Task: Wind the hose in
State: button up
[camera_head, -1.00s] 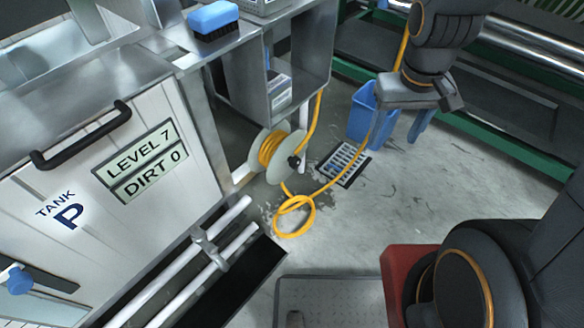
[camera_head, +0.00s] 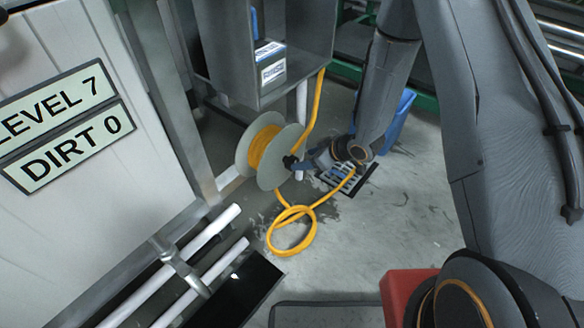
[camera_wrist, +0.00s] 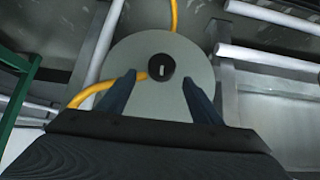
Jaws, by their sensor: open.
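A hose reel (camera_head: 283,158) with grey round flanges stands low beside the metal cabinet, with some yellow hose (camera_head: 262,146) wound on it. More of the yellow hose lies in a loop on the floor (camera_head: 290,232) below the reel. My gripper (camera_head: 300,163) is at the reel's right face, beside its dark knob. In the wrist view my gripper (camera_wrist: 157,88) is open, its two fingers apart in front of the reel's flange (camera_wrist: 140,55). The round black knob (camera_wrist: 161,67) lies between and just beyond the fingertips. I cannot tell whether they touch it.
A metal cabinet (camera_head: 225,45) with a shelf box (camera_head: 270,66) stands above the reel. White pipes (camera_head: 205,232) run at lower left.

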aim_at(296, 161)
jog(key=shift+a+f, duration=0.3)
jog(key=shift+f, duration=0.15)
jog(key=b+x, duration=0.1)
jog(key=x, duration=0.6)
jog(key=shift+w+a+b, duration=0.1)
jog(key=shift+a+b, duration=0.05)
jog(key=shift+b, duration=0.15)
jog(key=c, duration=0.8)
jog(key=shift+a, duration=0.1)
jog(key=shift+c, duration=1)
jog(key=shift+w+g+y, duration=0.1)
jog(key=shift+g+y, duration=0.2)
